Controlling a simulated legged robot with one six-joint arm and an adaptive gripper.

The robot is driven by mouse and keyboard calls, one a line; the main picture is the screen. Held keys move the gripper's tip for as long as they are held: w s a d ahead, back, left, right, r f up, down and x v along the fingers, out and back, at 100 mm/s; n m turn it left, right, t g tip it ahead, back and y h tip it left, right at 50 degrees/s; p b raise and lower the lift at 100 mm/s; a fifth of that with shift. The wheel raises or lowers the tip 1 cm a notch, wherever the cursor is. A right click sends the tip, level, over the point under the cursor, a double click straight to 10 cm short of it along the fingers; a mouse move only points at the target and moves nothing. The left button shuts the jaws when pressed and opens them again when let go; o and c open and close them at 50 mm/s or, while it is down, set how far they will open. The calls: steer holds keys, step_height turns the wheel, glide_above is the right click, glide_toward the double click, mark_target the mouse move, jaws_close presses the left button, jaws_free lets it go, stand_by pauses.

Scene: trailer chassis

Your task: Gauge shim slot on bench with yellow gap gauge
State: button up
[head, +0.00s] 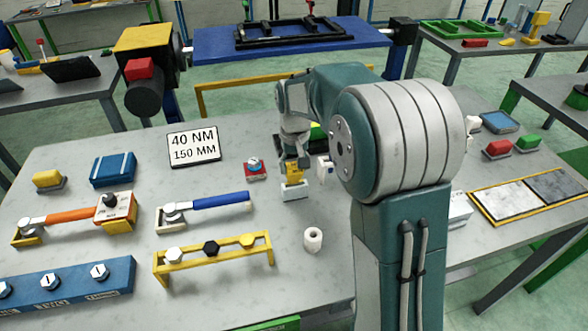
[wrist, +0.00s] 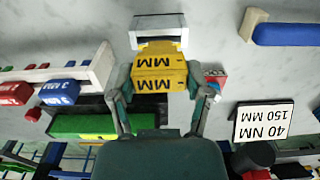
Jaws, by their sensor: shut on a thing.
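My gripper (wrist: 160,88) is shut on the yellow gap gauge (wrist: 160,70), with one finger on each side of it. The gauge carries black "MM" lettering. A pale grey and white slotted block (wrist: 158,30) lies just beyond the gauge's far end in the wrist view. The gauge overlaps the block's near edge there; I cannot tell whether its tip is inside the slot. In the head view the gauge (head: 294,173) stands upright just above the block (head: 294,191) on the bench. My arm partly hides the gripper there.
A rack with red and blue labelled gauges (wrist: 65,88) stands left in the wrist view. A red block with a blue knob (head: 254,168) is close to the slotted block. A sign (head: 193,145), wrenches and a white roll (head: 313,239) share the bench (head: 240,310).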

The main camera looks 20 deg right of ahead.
steer(key=shift+r, duration=2.4)
